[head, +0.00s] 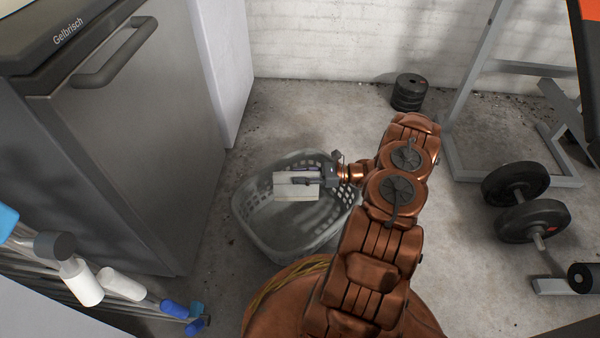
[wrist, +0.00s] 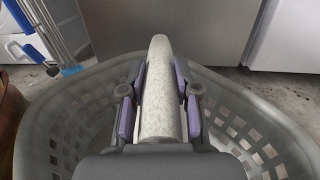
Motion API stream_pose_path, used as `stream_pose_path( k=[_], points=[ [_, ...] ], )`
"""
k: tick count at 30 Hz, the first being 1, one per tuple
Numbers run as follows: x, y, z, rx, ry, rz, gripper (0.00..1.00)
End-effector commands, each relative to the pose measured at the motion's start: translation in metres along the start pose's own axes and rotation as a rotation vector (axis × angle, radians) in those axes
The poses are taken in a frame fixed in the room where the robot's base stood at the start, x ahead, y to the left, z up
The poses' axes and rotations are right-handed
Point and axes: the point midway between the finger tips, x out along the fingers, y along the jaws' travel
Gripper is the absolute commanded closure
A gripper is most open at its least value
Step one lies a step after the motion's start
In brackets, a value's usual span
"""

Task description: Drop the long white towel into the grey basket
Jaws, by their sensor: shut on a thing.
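The long white towel (head: 284,184) is held by my gripper (head: 312,177) over the grey basket (head: 246,216) in the head view. In the wrist view the towel (wrist: 161,90) lies lengthwise between the two purple-padded fingers of my gripper (wrist: 163,97), which are shut on it. The basket's rim and slotted wall (wrist: 66,125) surround the towel and fingers in that view. The basket stands on the concrete floor and its visible bottom looks empty. Whether the towel is below the rim cannot be told.
A grey appliance with a bar handle (head: 140,130) stands left of the basket. Drying-rack rails with bottles (head: 120,283) are at the lower left. A dumbbell (head: 525,205), weight plates (head: 409,92) and a metal bench frame (head: 462,110) stand to the right. Floor between is clear.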

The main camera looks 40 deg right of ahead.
Motion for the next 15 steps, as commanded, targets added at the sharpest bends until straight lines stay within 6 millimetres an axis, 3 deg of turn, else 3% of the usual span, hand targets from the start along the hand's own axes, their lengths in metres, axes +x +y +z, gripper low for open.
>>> stream_pose_path(
  k=[6,15],
  points=[
    [0.002,0.001,-0.019,0.0,-0.002,0.003,1.0],
    [0.002,0.001,-0.021,0.001,-0.002,0.002,1.0]
  ],
)
